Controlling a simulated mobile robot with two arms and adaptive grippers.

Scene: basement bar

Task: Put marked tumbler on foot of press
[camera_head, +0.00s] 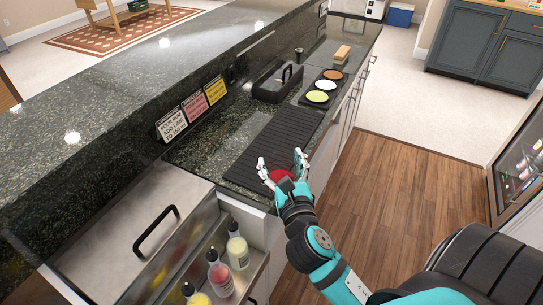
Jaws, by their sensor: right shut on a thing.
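My right gripper (282,164) reaches in from the lower right, over the near end of a black ribbed bar mat (262,152) on the dark stone counter. Its fingers are closed around a red thing (281,175), of which only a small part shows between them. I cannot tell whether this is the marked tumbler, as no marking shows. Whether it touches the mat is hidden. I cannot make out a press or its foot in this view. My left gripper is not in view.
Beyond the mat are a black tray with three round dishes (318,96) and a black caddy with a handle (278,82). Small signs (194,106) stand by the raised counter. A steel bin lid (110,240) and squeeze bottles (238,248) are at lower left. Wooden floor is clear at right.

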